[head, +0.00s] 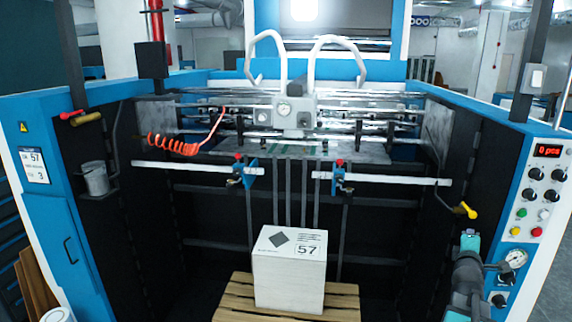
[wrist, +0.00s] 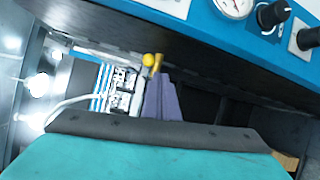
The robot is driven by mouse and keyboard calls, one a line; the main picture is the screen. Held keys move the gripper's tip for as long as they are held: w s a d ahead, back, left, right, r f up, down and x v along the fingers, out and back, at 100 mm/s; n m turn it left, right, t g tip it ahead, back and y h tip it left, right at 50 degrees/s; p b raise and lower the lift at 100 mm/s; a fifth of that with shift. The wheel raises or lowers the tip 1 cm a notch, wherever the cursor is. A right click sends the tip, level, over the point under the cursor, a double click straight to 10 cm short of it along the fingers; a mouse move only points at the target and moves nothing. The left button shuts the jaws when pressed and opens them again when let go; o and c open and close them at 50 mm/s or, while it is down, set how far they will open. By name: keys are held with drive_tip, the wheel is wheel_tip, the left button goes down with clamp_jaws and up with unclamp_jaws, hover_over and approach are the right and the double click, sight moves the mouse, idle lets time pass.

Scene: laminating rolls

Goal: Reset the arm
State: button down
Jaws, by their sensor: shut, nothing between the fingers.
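My arm (head: 466,280), teal and grey, shows at the lower right of the head view, in front of the machine's right-hand panel. In the wrist view my gripper (wrist: 162,78) shows as purple-grey fingers, closed together and empty, beyond a teal body with a dark edge. A brass lever with a yellow knob (wrist: 149,60) appears just past the fingertips; I cannot tell whether they touch. The same yellow knob (head: 470,212) is above my arm in the head view. The fingers are not clear in the head view.
A white box marked 57 (head: 289,270) stands on a wooden pallet (head: 245,285) inside the blue machine. The control panel (head: 537,195) with dials and gauge is close on the right. A red lever (head: 72,115) and cup (head: 95,178) are on the left wall.

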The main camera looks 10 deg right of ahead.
drive_tip(key=w+a+f+n+y+b, duration=0.15)
drive_tip(key=w+a+f, duration=0.25)
drive_tip(key=a+f, duration=0.55)
drive_tip(key=w+a+f+n+y+b, duration=0.1)
drive_tip(key=w+a+f+y, duration=0.3)
drive_tip(key=a+f, duration=0.6)
drive_tip(key=s+a+f+m+g+y+b, duration=0.1)
drive_tip(key=s+a+f+g, duration=0.1)
drive_tip(key=a+f, duration=0.8)
drive_tip(key=s+a+f+g+y+b, duration=0.15)
drive_tip(key=a+f, duration=0.45)
drive_tip(key=f, duration=0.8)
drive_tip(key=s+a+f+m+g+y+b, duration=0.15)
drive_tip(key=s+a+f+g, duration=0.25)
drive_tip(key=s+a+f, duration=0.45)
drive_tip(key=s+a+f+m+g+y, duration=0.1)
drive_tip(key=s+a+f+m+g, duration=0.3)
drive_tip(key=s+f, duration=0.65)
drive_tip(key=s+a+m+g, duration=0.3)
drive_tip(key=s, duration=0.7)
drive_tip(key=s+a+m+g+y, duration=0.1)
drive_tip(key=s+a+m+g, duration=0.2)
drive_tip(key=s, duration=0.7)
drive_tip(key=shift+s+m+g, duration=0.25)
drive_tip(key=shift+m+g, duration=0.2)
drive_tip(key=shift+m, duration=0.25)
